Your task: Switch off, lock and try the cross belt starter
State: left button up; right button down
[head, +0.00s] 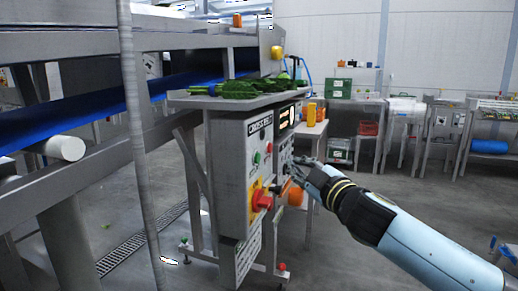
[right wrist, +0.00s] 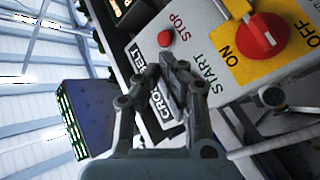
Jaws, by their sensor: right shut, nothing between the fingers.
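The cross belt starter is a grey box (head: 232,170) below the greens table, labelled CROSS BELT. Its red rotary handle (head: 262,200) sits on a yellow plate; in the right wrist view the handle (right wrist: 262,36) lies between the words ON and OFF, and I cannot tell which it points to. The red STOP button (right wrist: 165,38) is beside it; the START button is hidden there but shows green (head: 257,158) in the head view. My right gripper (head: 298,168) is shut and empty, just right of the box face; in the wrist view its fingertips (right wrist: 177,78) overlap the START area. I cannot identify a lock.
Leafy greens (head: 240,88) lie on the metal table above the box. A blue belt (head: 95,105) runs at the left, with a pole in front. Benches with green crates (head: 340,88) stand behind.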

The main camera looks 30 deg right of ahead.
aim_at(257, 158)
pick_arm(q)
jog(key=shift+w+r+p, duration=0.2)
jog(key=shift+r+p, duration=0.2)
jog(key=shift+r, duration=0.25)
jog(key=shift+w+r+p, duration=0.15)
jog(key=shift+r+p, duration=0.25)
jog(key=shift+r, duration=0.2)
pick_arm(e)
jog(key=shift+w+a, duration=1.75)
jog(key=shift+w, duration=0.3)
jog(key=shift+w+a, duration=0.25)
jog(key=shift+w, duration=0.05)
pick_arm(q)
jog(key=shift+r, duration=0.1)
pick_arm(e)
jog(key=shift+w+a, duration=0.3)
jog(key=shift+w, duration=0.05)
pick_arm(q)
jog(key=shift+f, duration=0.2)
pick_arm(e)
jog(key=shift+s+d, duration=0.55)
jog(key=shift+s, duration=0.15)
